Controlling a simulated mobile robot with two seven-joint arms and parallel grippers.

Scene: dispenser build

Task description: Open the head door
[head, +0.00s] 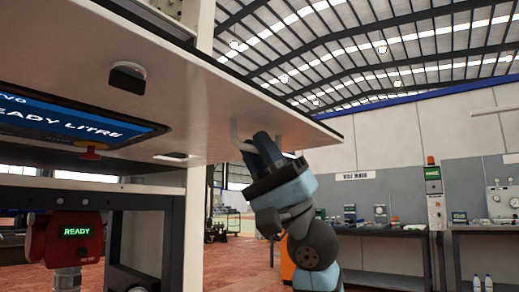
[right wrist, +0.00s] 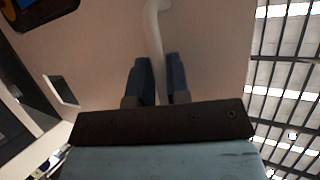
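The head door is a broad pale panel (head: 190,85) across the upper left of the head view, its face slanting overhead and its right corner sticking out into the open. A white bar handle (head: 236,134) is on its face near that corner; it also shows in the right wrist view (right wrist: 153,28). My right gripper (head: 264,146) is at the handle, its two dark fingers on either side of the bar with hardly any gap, and looks shut on it. The fingers show close up in the right wrist view (right wrist: 160,80). My left gripper is not in view.
A blue display (head: 70,122), a red knob (head: 90,151) and a black latch-like block (head: 127,78) are on the machine's face. A red unit reading READY (head: 70,238) is below. Workbenches (head: 385,228) stand at the right, with open floor before them.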

